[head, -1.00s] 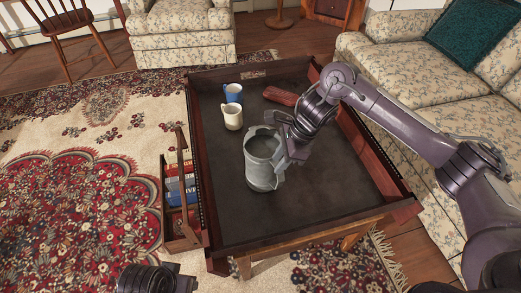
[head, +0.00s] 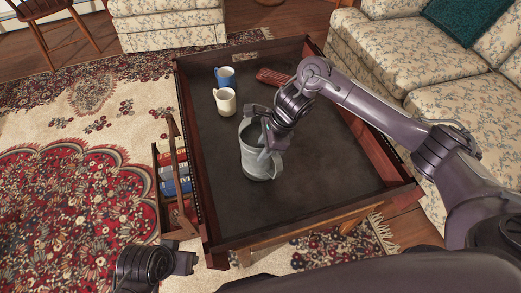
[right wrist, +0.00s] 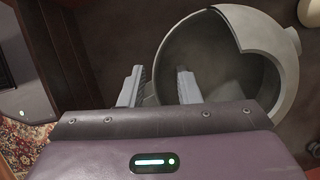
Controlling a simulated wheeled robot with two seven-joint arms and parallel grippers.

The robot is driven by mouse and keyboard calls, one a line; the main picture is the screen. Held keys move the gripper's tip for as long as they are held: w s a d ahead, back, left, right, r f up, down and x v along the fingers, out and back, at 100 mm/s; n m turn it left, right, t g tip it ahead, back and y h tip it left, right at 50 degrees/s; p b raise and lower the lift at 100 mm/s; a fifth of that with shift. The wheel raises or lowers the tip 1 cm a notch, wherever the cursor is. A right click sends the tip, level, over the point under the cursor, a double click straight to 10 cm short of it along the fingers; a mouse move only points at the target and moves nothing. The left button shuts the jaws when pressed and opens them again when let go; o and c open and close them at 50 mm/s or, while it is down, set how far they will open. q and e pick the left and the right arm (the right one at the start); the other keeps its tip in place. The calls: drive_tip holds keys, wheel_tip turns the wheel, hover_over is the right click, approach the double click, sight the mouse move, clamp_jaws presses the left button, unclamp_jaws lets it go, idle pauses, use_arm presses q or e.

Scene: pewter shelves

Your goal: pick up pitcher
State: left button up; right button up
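The grey metal pitcher (head: 255,160) stands upright in the tray-like top of the low table (head: 325,195). In the right wrist view the pitcher (right wrist: 270,38) shows its round open mouth, with the spout or handle side at right. My right gripper (head: 268,143) is at the pitcher's upper right rim and hides part of it. In the right wrist view its two fingers (right wrist: 158,88) are apart, one outside the pitcher's wall and one over the mouth. Contact with the wall cannot be told. My left arm shows at the lower left; its gripper fingers are not visible.
A cream mug (head: 226,102) and a blue mug (head: 226,77) stand behind the pitcher. A reddish-brown object (head: 274,77) lies near the back. Raised wooden sides border the tabletop. A side rack with books (head: 174,180) hangs at left. The tabletop's front right is clear.

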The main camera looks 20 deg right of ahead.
drive_tip(key=shift+x, duration=1.1)
clamp_jaws()
idle(0.4)
